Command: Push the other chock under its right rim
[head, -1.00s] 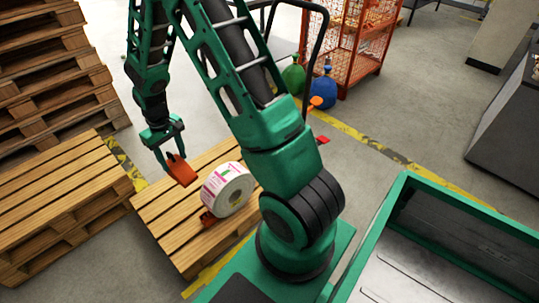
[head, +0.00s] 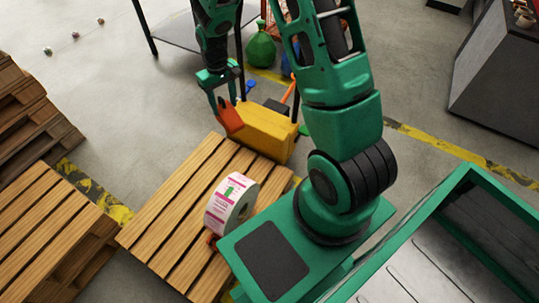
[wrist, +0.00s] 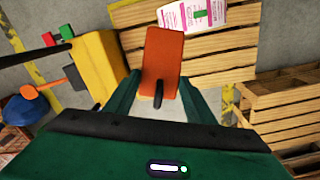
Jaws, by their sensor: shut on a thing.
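My gripper (head: 226,103) is shut on an orange chock (head: 231,119) and holds it at the far end of the pallet, beyond the roll. The held chock (wrist: 162,58) fills the middle of the wrist view between the fingers. The white label roll (head: 231,203), with pink and green printing, stands on its rim on the wooden pallet (head: 172,212), apart from the held chock. It shows at the top of the wrist view (wrist: 205,14).
A yellow box (head: 267,130) with tools stands just right of my gripper, by the pallet's far end; it also shows in the wrist view (wrist: 97,68). A green bag (head: 260,48) lies behind. Stacked pallets (head: 45,225) stand at left. Bare pallet boards lie left of the roll.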

